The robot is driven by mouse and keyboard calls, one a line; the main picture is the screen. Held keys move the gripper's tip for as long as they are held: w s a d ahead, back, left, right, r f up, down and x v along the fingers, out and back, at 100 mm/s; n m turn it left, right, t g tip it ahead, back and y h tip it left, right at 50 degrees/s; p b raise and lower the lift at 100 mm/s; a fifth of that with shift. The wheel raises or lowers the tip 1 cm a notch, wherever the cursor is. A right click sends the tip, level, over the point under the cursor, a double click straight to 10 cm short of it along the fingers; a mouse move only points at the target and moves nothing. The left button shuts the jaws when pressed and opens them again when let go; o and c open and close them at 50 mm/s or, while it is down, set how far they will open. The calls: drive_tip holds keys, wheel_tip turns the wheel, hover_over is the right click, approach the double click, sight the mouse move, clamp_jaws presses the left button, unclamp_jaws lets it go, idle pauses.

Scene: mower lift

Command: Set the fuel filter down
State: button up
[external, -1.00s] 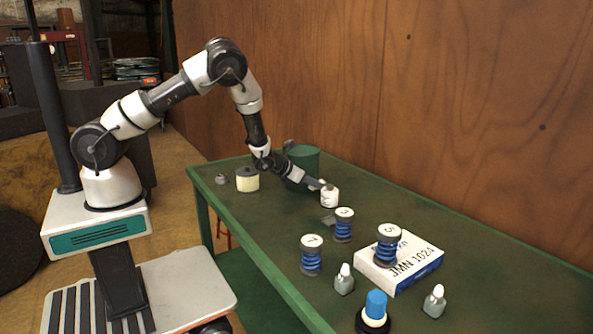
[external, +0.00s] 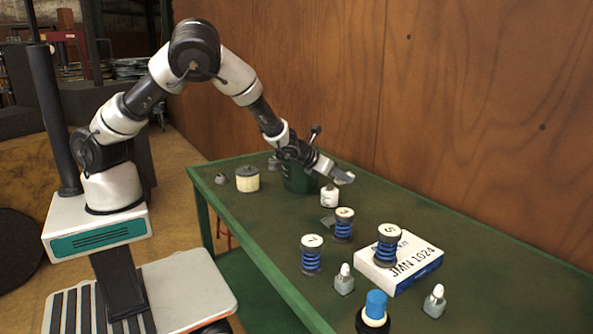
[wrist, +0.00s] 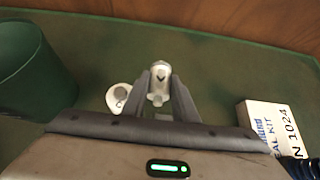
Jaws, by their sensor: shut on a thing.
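My gripper (external: 340,176) is shut on the fuel filter (wrist: 160,82), a small pale grey-white cylinder with a dark arrow-like mark, held between the two fingertips in the wrist view. In the external view the filter is mostly hidden by the fingers, at the gripper's tip. The gripper is above the green table (external: 265,215), just above and right of a white round-topped piece (external: 330,197). That piece also shows left of the fingers in the wrist view (wrist: 117,97).
A green bin (external: 299,182) stands behind, left of the gripper, with a cream cylinder (external: 247,180) nearby. Blue numbered spring pieces (external: 311,258), a white box (external: 405,270), small grey bottles (external: 344,282) and a blue-topped piece (external: 375,305) stand at the front. Table at right is clear.

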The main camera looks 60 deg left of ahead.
drive_tip(key=d, duration=0.4)
drive_tip(key=m+g+h+b, duration=0.3)
drive_tip(key=m+h, duration=0.5)
drive_tip(key=m, duration=0.1)
hover_over(361, 219)
drive_tip(key=f, duration=0.1)
wheel_tip(361, 219, down, 10)
drive_tip(key=shift+w+f+b, duration=0.1)
drive_tip(key=shift+b, duration=0.7)
drive_tip(key=shift+f+b, duration=0.2)
drive_tip(key=shift+b, duration=0.1)
drive_tip(key=o, duration=1.1)
drive_tip(key=shift+r, duration=0.1)
